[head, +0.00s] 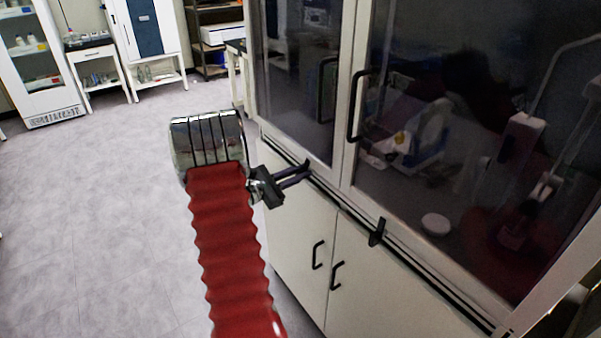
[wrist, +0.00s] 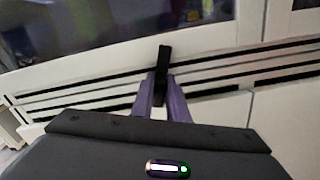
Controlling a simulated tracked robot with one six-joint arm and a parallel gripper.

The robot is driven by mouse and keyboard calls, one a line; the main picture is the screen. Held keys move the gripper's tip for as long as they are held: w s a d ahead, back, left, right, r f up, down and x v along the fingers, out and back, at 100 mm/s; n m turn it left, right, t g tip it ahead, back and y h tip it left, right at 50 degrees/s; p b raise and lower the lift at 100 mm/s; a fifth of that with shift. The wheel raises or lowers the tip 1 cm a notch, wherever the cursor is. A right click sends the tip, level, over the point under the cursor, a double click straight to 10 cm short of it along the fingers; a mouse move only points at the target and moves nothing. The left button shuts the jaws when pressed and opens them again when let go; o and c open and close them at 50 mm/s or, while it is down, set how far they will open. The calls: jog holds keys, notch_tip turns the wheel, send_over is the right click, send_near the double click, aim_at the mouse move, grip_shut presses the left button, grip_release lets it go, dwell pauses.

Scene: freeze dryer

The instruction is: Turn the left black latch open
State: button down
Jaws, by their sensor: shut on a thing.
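The left black latch (head: 306,165) sits on the rail below the glass doors of the white cabinet. In the wrist view the latch (wrist: 164,60) stands nearly upright, its top above the fingers and its lower part between them. My gripper (head: 297,177) reaches it from the left in the head view. In the wrist view my gripper's two purple fingers (wrist: 162,90) are closed on the latch from both sides. A second black latch (head: 377,232) is farther right on the same rail, apart from my gripper.
A black handle (head: 357,105) is on the right glass door. Two black handles (head: 318,255) (head: 336,275) are on the lower cabinet doors. Glassware and equipment show behind the glass. The grey floor (head: 90,210) at left is clear.

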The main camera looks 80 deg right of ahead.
jog(key=m, duration=0.3)
jog(key=shift+s+a+f+m, duration=0.15)
jog(key=shift+m, duration=0.25)
jog(key=m, duration=0.3)
jog(key=shift+s+a+f+m, duration=0.1)
jog(key=shift+m, duration=0.2)
jog(key=shift+s+a+f+m, duration=0.1)
jog(key=shift+f+m, duration=0.1)
jog(key=shift+m, duration=1.45)
jog(key=shift+f+m, duration=0.2)
jog(key=shift+m, duration=1.45)
jog(key=c, duration=1.8)
grip_release()
jog(key=shift+o, duration=0.2)
jog(key=shift+r, duration=0.1)
